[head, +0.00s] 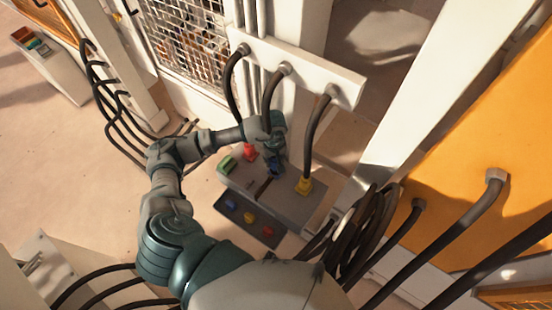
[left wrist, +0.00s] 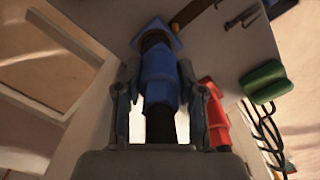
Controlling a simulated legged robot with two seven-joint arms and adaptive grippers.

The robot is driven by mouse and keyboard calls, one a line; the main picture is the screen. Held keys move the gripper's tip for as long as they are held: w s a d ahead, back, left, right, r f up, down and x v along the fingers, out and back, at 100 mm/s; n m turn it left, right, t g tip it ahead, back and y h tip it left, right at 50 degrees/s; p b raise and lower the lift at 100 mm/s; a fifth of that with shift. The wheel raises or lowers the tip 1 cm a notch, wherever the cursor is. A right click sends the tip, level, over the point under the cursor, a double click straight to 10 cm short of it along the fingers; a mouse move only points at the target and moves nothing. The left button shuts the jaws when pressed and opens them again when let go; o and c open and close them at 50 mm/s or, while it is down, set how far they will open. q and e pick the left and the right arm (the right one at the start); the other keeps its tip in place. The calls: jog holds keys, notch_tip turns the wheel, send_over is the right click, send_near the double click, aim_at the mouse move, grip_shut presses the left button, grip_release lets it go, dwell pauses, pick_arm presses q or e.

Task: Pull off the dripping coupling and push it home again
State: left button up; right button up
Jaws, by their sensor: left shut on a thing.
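My left gripper (head: 272,160) is shut on the blue coupling (left wrist: 160,85), with one finger on each side of it in the left wrist view. The blue coupling points at a blue square plate (left wrist: 157,35) on the grey box (head: 285,205). A dark band shows between coupling and plate; I cannot tell whether they are fully joined. In the head view the gripper mostly hides the coupling. A red coupling (head: 249,152) is left of it and a yellow coupling (head: 303,187) right of it. No drip is clearly visible. My right gripper is not in view.
A green block (head: 227,164) sits on the box's left end, and a brown strip (head: 264,188) lies on its top. A dark panel (head: 236,212) with coloured buttons is in front. Black hoses hang from the white rail (head: 310,72). Coiled hoses (head: 365,225) crowd the right.

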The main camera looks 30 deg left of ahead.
pick_arm(q)
jog(key=shift+d+r, duration=0.1)
jog(key=shift+d, duration=0.45)
jog(key=shift+a+b, duration=0.3)
jog(key=shift+a, duration=0.4)
jog(key=shift+d, duration=0.3)
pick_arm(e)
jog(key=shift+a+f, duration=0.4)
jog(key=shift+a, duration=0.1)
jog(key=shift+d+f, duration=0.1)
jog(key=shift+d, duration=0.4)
